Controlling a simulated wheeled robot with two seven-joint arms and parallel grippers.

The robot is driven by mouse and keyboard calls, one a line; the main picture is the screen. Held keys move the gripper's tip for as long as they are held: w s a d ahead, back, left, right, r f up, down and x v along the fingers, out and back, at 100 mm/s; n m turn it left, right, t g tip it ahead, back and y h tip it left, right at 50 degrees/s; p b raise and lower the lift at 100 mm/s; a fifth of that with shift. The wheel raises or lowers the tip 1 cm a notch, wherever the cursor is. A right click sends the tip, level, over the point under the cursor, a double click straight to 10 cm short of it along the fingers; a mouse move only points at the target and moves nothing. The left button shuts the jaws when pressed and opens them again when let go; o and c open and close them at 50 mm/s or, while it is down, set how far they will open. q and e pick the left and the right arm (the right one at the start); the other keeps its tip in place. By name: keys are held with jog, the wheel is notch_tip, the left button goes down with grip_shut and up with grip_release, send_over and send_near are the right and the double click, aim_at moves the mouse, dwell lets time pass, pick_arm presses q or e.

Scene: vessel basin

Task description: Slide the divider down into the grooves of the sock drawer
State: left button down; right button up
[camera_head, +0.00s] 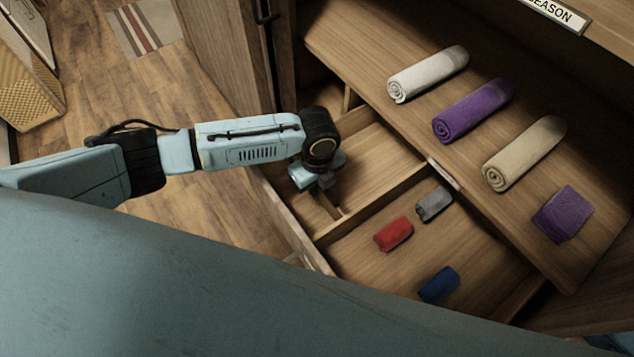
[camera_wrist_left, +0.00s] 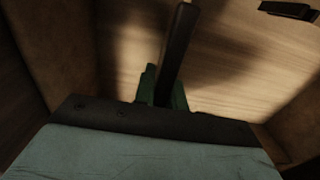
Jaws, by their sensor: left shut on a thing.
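The sock drawer (camera_head: 290,222) is pulled out of the wooden cabinet. My left gripper (camera_head: 322,186) points down inside its left part. In the left wrist view its green fingers (camera_wrist_left: 164,88) are shut on a thin dark upright piece (camera_wrist_left: 175,50), which I take to be the divider seen edge-on. In the head view a short wooden strip (camera_head: 326,204) shows just below the gripper, partly covered by it. I cannot tell whether the divider's ends sit in the grooves. My right gripper is out of view.
A fixed-looking partition (camera_head: 372,203) crosses the drawer. Right of it lie red (camera_head: 393,234), grey (camera_head: 434,204) and blue (camera_head: 439,285) rolled socks. A wooden shelf above holds white (camera_head: 428,74), purple (camera_head: 472,110) and beige (camera_head: 524,154) rolls and a folded purple cloth (camera_head: 563,214).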

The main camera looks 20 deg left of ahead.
pick_arm(q)
jog(key=shift+f, duration=0.2)
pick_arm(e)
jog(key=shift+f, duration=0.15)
pick_arm(q)
jog(key=c, duration=1.4)
grip_release()
jog(key=shift+o, duration=0.2)
jog(key=shift+r, duration=0.1)
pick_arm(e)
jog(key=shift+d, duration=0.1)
